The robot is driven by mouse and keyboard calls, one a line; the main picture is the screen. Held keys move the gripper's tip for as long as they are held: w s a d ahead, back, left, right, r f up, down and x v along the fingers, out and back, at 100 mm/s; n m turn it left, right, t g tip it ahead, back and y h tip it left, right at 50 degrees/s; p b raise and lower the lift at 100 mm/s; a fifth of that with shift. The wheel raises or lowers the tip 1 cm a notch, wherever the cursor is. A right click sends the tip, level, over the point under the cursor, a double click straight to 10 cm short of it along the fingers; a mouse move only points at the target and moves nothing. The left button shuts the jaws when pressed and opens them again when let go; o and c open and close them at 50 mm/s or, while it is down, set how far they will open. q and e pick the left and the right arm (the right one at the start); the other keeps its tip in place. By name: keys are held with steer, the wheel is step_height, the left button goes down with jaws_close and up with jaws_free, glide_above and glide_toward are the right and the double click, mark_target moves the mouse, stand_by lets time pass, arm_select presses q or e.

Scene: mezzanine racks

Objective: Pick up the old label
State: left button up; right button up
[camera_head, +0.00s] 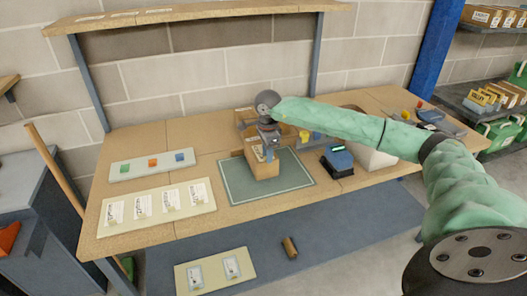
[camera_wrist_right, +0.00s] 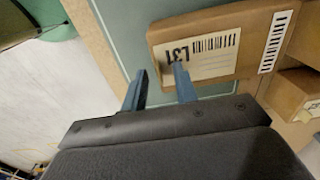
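A cardboard box (camera_head: 263,168) stands on the green mat (camera_head: 291,179) on the workbench. In the right wrist view the box (camera_wrist_right: 248,20) bears a white label (camera_wrist_right: 214,58) marked L31 with a barcode. A smaller barcode strip (camera_wrist_right: 275,42) is on the box to its right. I cannot tell from the print which label is the old one. My right gripper (camera_wrist_right: 160,75) is open, with its fingers apart and nothing visible between them. One fingertip overlaps the lower left part of the L31 label; contact is unclear. In the head view this gripper (camera_head: 268,150) is at the box. My left gripper is not in view.
A board with several labels (camera_head: 152,225) and a strip with coloured blocks (camera_head: 130,169) lie left of the mat. A dark blue device (camera_head: 338,160) stands right of it. A shelf (camera_head: 200,11) spans above. A sheet (camera_head: 245,284) and a brown roll (camera_head: 290,247) lie below the bench.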

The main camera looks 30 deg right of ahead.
steer(key=shift+f, duration=0.1)
jaws_close()
stand_by(0.4)
